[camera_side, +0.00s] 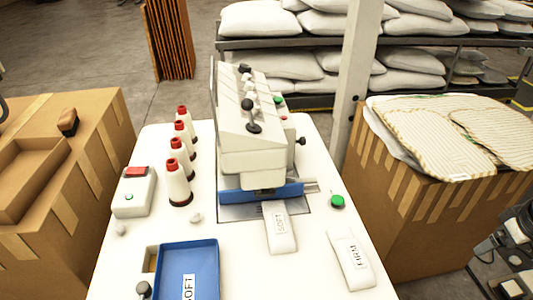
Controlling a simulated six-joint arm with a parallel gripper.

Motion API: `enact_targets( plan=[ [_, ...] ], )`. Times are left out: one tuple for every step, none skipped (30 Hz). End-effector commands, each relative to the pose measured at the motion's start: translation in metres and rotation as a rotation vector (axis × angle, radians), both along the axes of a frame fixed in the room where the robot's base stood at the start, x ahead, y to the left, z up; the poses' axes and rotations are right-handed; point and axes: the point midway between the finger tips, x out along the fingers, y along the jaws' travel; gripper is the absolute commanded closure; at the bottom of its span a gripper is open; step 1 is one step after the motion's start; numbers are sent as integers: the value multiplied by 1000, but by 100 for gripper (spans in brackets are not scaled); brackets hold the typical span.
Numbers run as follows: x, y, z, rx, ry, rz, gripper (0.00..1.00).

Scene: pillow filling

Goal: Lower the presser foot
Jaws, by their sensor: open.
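The white sewing machine (252,150) stands at the back of the white table (225,240). A black-knobbed lever (250,112) stands up on its sloping front, and another dark knob (301,141) sticks out on its right side. The presser foot area is under the head, behind a blue bar (262,193), too small to tell whether the foot is up or down. A white pouch labelled SOFT (281,237) lies with its far end at the bar, over the metal plate (238,212). My gripper is not seen; only parts of my arm show at the lower right edge.
Several red-topped thread cones (178,185) stand left of the machine. A control box with a red top (134,190), a blue SOFT tray (188,270), a FIRM pouch (351,262) and a green button (337,202) are on the table. Cardboard boxes (400,215) flank it.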

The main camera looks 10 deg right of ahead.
Motion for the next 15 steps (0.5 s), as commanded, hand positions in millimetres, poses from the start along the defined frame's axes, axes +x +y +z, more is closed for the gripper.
enact_targets(
  plan=[
    [0, 0, 0, 0, 0, 0, 0],
    [0, 0, 0, 0, 0, 0, 0],
    [0, 0, 0, 0, 0, 0, 0],
    [0, 0, 0, 0, 0, 0, 0],
    [0, 0, 0, 0, 0, 0, 0],
    [0, 0, 0, 0, 0, 0, 0],
    [0, 0, 0, 0, 0, 0, 6],
    [0, 0, 0, 0, -1, 0, 16],
    [1, 0, 0, 1, -3, 1, 29],
    [2, 1, 0, 0, -7, 3, 29],
    [5, 2, 1, 1, -12, 6, 29],
    [8, 4, 2, 1, -23, 12, 29],
    [12, 6, 2, 2, -33, 18, 29],
    [17, 8, 3, 3, -47, 24, 29],
    [25, 13, 5, 6, -70, 36, 29]
  ],
)
